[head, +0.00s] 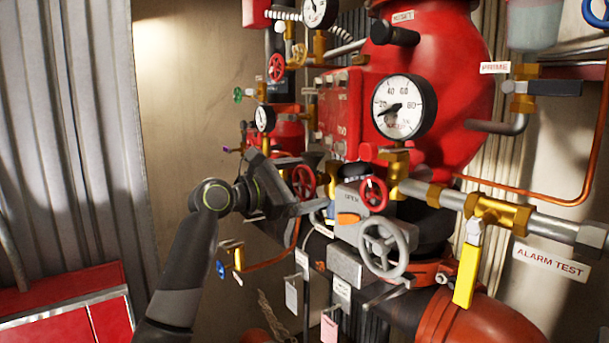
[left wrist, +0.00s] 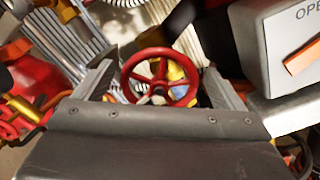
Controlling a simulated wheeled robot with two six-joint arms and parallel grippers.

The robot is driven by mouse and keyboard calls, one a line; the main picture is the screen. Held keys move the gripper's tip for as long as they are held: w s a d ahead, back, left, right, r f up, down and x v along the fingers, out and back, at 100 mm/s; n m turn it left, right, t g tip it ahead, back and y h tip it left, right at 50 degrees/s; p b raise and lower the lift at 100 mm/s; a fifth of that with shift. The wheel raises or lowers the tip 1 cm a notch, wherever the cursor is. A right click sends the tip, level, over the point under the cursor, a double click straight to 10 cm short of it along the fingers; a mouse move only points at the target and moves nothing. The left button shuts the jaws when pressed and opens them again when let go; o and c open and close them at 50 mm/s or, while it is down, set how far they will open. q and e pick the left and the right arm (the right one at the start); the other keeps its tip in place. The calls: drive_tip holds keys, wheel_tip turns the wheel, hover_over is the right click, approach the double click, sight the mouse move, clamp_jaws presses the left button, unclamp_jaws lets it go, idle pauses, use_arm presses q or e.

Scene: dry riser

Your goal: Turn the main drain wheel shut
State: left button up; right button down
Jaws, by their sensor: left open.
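A small red handwheel (head: 303,182) sits on the left part of the riser pipework. It also shows in the left wrist view (left wrist: 159,82), face-on, with its spokes and hub clear. My left gripper (head: 308,188) comes in from the left and is open. In the left wrist view its fingers (left wrist: 160,88) stand on either side of the red wheel, with the wheel in the gap between them. I cannot tell whether either finger touches the rim. No label naming the main drain can be read. My right gripper is not in view.
A grey box marked OPEN (head: 350,199) is just right of my left gripper. Another red wheel (head: 373,194) and a grey wheel (head: 388,247) are further right. A yellow lever (head: 466,274) hangs at lower right. Hanging tags (head: 291,296) crowd below. Free room lies left.

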use_arm(q)
drive_tip(key=shift+w, duration=0.1)
drive_tip(key=shift+c, duration=0.4)
drive_tip(key=shift+d, duration=0.1)
drive_tip(key=c, duration=0.9)
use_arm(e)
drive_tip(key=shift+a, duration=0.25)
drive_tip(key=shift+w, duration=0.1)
